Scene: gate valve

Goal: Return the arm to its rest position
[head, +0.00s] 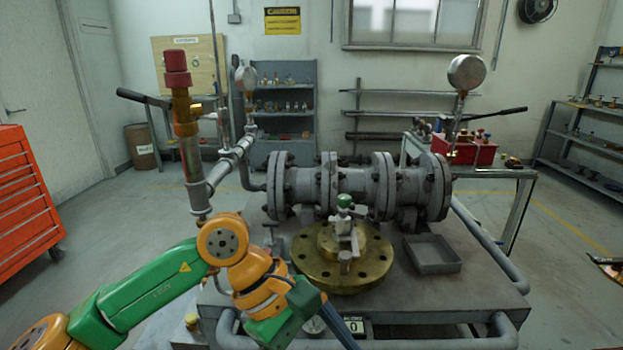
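My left arm (150,290), green and orange, reaches in from the lower left. Its wrist (255,272) bends down over the front left of the metal workbench (440,300). My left gripper (300,312) is at the bench's front edge, in front of and below the round brass flange (345,275). It appears apart from the flange. Its fingers are not clear, and I see nothing held in it. My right gripper is not in view. The gate valve's grey flanged pipe body (350,185) lies across the back of the bench.
A grey tray (432,253) sits on the bench's right. A vertical pipe with a red cap (177,68) rises at the left, near a gauge (246,78). Another gauge (466,72) stands at the right. A red tool cabinet (25,200) is at far left. A small display (353,325) is at the bench's front.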

